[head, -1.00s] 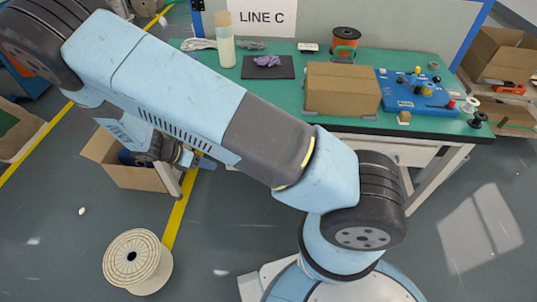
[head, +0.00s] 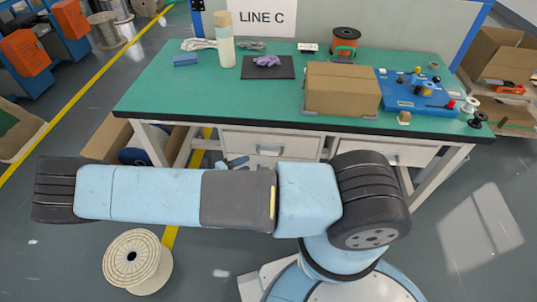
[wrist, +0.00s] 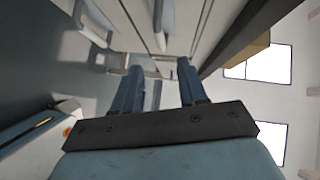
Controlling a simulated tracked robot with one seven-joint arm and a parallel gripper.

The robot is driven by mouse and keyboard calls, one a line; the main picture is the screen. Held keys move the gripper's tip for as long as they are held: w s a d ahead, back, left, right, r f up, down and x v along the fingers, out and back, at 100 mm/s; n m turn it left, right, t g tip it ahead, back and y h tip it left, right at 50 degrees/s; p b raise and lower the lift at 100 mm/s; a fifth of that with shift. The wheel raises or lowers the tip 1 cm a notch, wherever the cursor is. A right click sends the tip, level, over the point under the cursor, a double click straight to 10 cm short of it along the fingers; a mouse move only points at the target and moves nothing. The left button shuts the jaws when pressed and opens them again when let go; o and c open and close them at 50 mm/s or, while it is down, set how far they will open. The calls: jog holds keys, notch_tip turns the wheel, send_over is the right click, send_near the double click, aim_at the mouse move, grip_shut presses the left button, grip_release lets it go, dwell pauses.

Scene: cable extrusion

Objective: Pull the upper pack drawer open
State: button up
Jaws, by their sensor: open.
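The upper pack drawer (head: 270,143) is a pale drawer under the left half of the bench top, and it looks shut. Its bar handle shows partly at its lower front. In the wrist view, a handle (wrist: 160,27) on the drawer front lies ahead, roughly in line with the gap between my fingers. My gripper (wrist: 160,66) is open and empty, its two blue fingers apart from that handle. In the head view my gripper (head: 236,162) shows small, at the lower left of the drawer front, mostly hidden behind my arm.
The green bench (head: 210,105) carries a cardboard box (head: 342,88), a bottle (head: 224,45) and a blue board (head: 415,92). Another drawer (head: 385,153) is at right. A cardboard box (head: 105,138) stands by the left leg; a cable spool (head: 137,262) lies on the floor.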

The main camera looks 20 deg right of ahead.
aim_at(269, 154)
jog(key=x, duration=1.3)
jog(key=shift+f, duration=0.1)
jog(key=shift+s, duration=0.1)
grip_shut()
jog(key=shift+a, duration=0.1)
